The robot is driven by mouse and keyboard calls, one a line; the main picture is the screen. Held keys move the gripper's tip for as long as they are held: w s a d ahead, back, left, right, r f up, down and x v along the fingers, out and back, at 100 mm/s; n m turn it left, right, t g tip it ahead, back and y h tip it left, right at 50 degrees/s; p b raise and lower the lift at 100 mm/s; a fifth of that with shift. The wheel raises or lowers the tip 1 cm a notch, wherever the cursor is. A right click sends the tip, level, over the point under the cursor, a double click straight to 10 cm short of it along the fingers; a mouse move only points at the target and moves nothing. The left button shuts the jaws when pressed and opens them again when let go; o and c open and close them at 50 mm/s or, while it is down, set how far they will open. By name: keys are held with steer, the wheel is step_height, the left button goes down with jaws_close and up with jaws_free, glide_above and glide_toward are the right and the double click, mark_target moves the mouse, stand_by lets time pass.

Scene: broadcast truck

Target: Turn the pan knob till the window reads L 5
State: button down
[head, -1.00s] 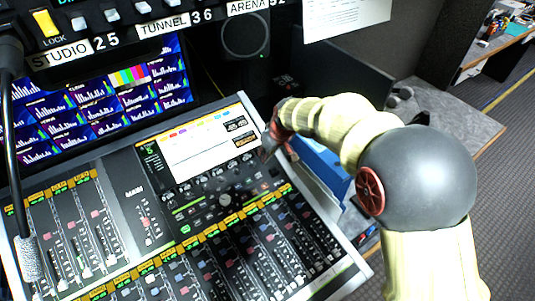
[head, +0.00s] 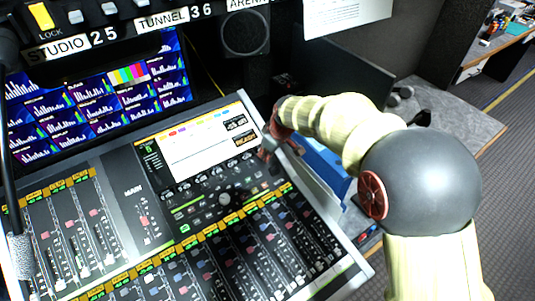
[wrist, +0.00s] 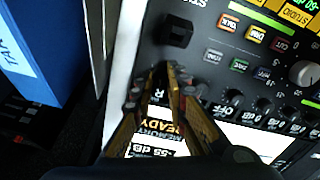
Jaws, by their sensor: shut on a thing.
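My gripper (wrist: 166,78) points down at the mixing console. Its two amber fingers come together at the tips, closed on a small dark knob that they largely hide; I take this to be the pan knob. In the head view my gripper (head: 268,150) is at the console's upper right, beside the bright screen (head: 195,150). A small lit window (wrist: 160,97) shows between the fingers in the wrist view. Only a letter like R can be made out, so its full reading cannot be told. An orange display (wrist: 158,127) below it reads MEMORY READY, partly covered.
A black square-topped control (wrist: 177,32) stands just beyond the fingertips. Lit buttons (wrist: 240,29) and a row of small knobs (wrist: 252,108) lie to the right. Faders (head: 215,265) fill the console's front. A blue binder (wrist: 35,50) stands close beside the console.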

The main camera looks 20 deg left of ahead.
steer(key=n+b, duration=0.1)
steer(key=n, duration=0.3)
steer(key=shift+n, duration=0.3)
steer(key=shift+s+n+b, duration=0.1)
steer(key=shift+n+b, duration=0.4)
steer(key=shift+n, duration=1.1)
steer(key=shift+n, duration=0.3)
steer(key=c, duration=1.8)
jaws_free()
steer(key=shift+o, duration=0.2)
steer(key=v, duration=1.2)
steer(key=shift+s, duration=0.1)
